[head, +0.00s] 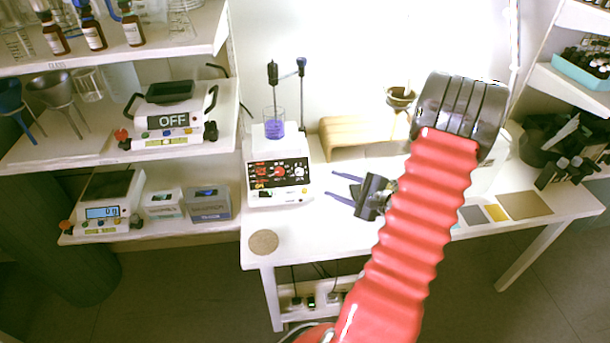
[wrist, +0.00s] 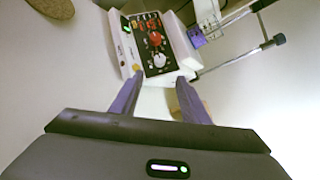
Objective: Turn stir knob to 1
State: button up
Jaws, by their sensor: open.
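The white stirrer-hotplate (head: 252,195) stands on the bench with a black front panel carrying a red knob (head: 279,171) and a white knob (head: 299,172). In the wrist view the red knob (wrist: 155,38) is farther off and the white knob (wrist: 159,60) is nearer. The labels are too small to read, so I cannot tell which knob is for stirring or where either points. My gripper (head: 333,185) is open and empty, right of the device and apart from it. In the wrist view my gripper's fingers (wrist: 159,79) point at the panel, the white knob lying just beyond their gap.
A beaker with purple liquid (head: 274,130) stands on top of the device, near a stand with rods (head: 301,88). A wooden stand (head: 350,137) is behind my gripper. A round cork mat (head: 263,242) lies at the bench's front left. The bench before the device is clear.

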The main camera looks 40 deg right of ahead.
aim_at(301, 173)
jog(key=x, duration=1.3)
jog(key=shift+w+f, duration=0.1)
jog(key=shift+w, duration=0.1)
jog(key=shift+c, duration=0.5)
jog(key=shift+a, duration=0.1)
jog(key=c, duration=0.9)
jog(key=shift+a, duration=0.1)
grip_shut()
jog(key=shift+c, duration=0.3)
grip_release()
